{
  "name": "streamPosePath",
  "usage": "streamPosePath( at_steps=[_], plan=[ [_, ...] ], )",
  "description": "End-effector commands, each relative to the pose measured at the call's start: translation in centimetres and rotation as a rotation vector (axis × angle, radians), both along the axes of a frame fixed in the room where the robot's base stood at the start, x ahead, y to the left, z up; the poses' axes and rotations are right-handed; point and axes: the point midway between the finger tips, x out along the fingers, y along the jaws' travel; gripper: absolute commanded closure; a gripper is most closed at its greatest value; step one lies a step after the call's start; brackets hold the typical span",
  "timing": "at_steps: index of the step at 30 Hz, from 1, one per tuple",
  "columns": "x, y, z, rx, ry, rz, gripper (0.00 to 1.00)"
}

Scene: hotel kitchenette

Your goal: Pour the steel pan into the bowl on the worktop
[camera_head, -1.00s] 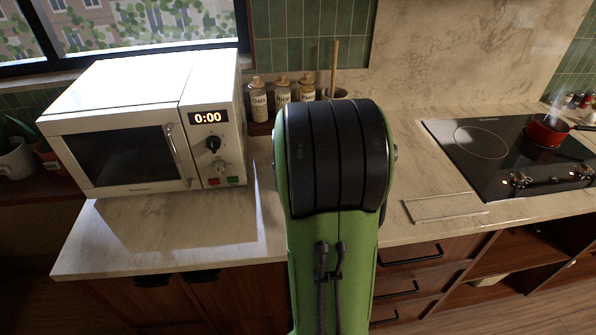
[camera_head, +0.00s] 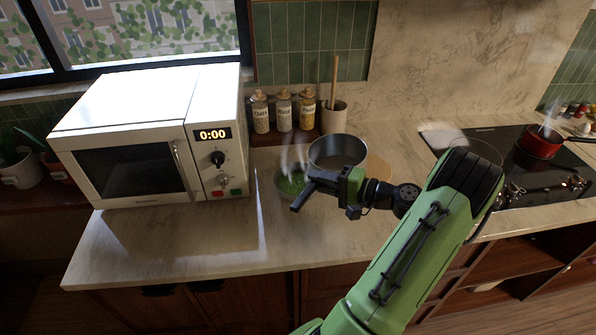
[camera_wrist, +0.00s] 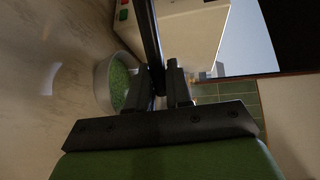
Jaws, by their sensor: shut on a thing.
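The steel pan (camera_head: 338,146) is a round, bright metal vessel behind my gripper in the head view. Its interior looks plain grey, and I cannot tell whether it is tilted or touching anything below. My gripper (camera_head: 322,184) is shut on its black handle (camera_head: 299,202), which also shows between the fingers in the wrist view (camera_wrist: 147,30). The bowl (camera_head: 283,193) stands on the worktop left of the pan, partly hidden by the handle and fingers. It holds green food with steam above it. The bowl also shows left of the fingers in the wrist view (camera_wrist: 102,88).
A white microwave (camera_head: 150,110) stands left of the bowl. Several labelled jars (camera_head: 284,112) and a utensil pot (camera_head: 333,117) line the wall. A red pan (camera_head: 541,143) steams on the hob. The front worktop is clear.

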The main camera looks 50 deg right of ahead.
Motion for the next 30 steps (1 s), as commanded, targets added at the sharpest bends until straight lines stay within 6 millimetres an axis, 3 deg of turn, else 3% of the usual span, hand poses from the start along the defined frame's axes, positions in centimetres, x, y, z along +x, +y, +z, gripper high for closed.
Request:
streamPosePath(
  at_steps=[3, 11, 23, 30],
  plan=[
    [-0.2, -0.2, 0.7, 0.089, -0.110, -0.001, 1.00],
    [-0.1, -0.1, 0.7, 0.082, -0.103, 0.003, 1.00],
    [-0.1, -0.1, 4.6, 0.081, -0.100, 0.003, 1.00],
    [-0.1, -0.1, 4.4, 0.082, -0.100, 0.003, 1.00]
  ],
)
